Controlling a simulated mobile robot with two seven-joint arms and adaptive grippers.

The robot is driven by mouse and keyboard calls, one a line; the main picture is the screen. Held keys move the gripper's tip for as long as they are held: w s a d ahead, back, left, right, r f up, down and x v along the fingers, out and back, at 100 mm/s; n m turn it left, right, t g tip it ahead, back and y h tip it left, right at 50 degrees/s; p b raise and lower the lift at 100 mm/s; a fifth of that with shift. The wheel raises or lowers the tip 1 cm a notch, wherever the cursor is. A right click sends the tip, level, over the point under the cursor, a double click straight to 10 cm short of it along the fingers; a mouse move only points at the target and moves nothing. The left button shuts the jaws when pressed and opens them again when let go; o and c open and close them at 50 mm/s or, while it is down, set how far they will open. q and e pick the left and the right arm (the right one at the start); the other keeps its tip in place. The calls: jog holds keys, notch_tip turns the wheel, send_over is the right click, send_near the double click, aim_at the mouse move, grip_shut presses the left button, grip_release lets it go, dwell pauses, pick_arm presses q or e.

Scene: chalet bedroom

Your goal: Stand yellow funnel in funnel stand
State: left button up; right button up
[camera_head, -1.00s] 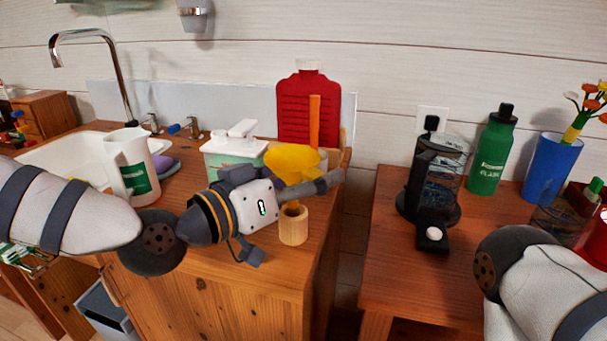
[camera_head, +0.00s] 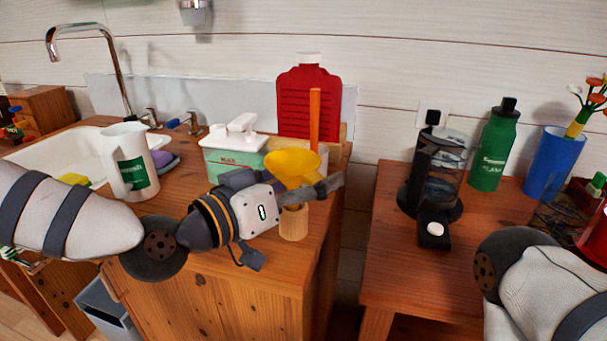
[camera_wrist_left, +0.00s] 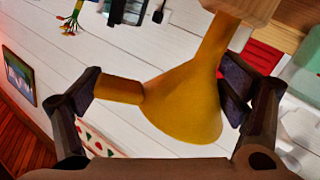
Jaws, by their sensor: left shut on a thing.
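The yellow funnel (camera_head: 293,164) is held by my left gripper (camera_head: 307,187) with its wide mouth up. The left wrist view shows the funnel (camera_wrist_left: 190,103) between the two fingers, a short yellow cylinder at its side against one finger pad. The funnel stand (camera_head: 293,224), a small light wooden cylinder, stands on the counter's front right part. The spout is directly above the stand and meets its top; the stand (camera_wrist_left: 243,8) hides the spout's end in the left wrist view, so I cannot tell how deep it is. My right gripper is out of view.
Behind the funnel are a white-and-green tub (camera_head: 232,155), an orange stick (camera_head: 315,118) and a red board (camera_head: 307,103). A white jug (camera_head: 130,162) stands left by the sink. A gap separates the counter from the right table (camera_head: 385,270), which holds a coffee maker (camera_head: 435,175).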

pick_arm(q)
jog(key=shift+f+b, duration=0.4)
jog(key=shift+f, duration=0.95)
jog(key=o, duration=0.7)
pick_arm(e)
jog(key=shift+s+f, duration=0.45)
pick_arm(q)
jog(key=v, duration=1.2)
jog(key=shift+r, duration=0.1)
